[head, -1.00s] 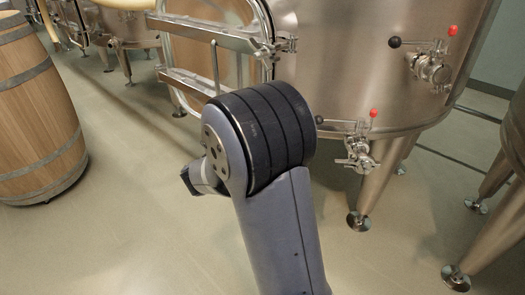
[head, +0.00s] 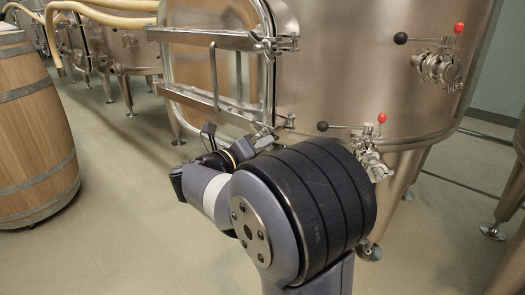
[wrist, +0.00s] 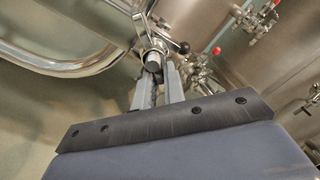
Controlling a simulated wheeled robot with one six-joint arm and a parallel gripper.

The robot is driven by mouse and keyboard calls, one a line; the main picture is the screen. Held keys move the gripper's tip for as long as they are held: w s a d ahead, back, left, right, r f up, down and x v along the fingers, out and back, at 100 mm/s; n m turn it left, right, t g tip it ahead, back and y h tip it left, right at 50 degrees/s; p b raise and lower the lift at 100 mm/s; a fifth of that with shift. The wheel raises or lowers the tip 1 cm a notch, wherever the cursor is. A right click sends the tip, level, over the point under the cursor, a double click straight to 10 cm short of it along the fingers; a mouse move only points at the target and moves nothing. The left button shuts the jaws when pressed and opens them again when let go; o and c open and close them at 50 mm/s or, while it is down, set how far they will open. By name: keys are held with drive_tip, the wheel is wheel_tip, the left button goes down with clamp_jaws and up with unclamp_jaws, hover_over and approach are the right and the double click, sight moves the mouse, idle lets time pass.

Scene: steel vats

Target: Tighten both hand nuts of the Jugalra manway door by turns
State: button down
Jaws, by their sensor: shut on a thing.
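The manway door (head: 215,68) stands on the front of the steel vat with two horizontal bars across it. The upper hand nut (head: 288,43) is at the right end of the upper bar, with nothing on it. My gripper (head: 268,137) is at the right end of the lower bar, where the lower hand nut is mostly hidden. In the wrist view my gripper (wrist: 156,90) has its two fingers shut on the lower hand nut (wrist: 152,62), a shiny metal piece at the door's edge. How far it is screwed in cannot be told.
A valve with a black knob and red-tipped lever (head: 370,155) sits right of my gripper. A second valve (head: 440,65) is higher at right. A wooden barrel (head: 35,140) stands at the left. Floor (head: 130,190) between barrel and vat is clear.

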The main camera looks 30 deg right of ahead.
drive_tip(key=shift+f, duration=0.1)
idle(0.5)
drive_tip(key=c, duration=1.5)
unclamp_jaws()
drive_tip(key=shift+p+v, duration=1.45)
drive_tip(key=shift+v, duration=3.95)
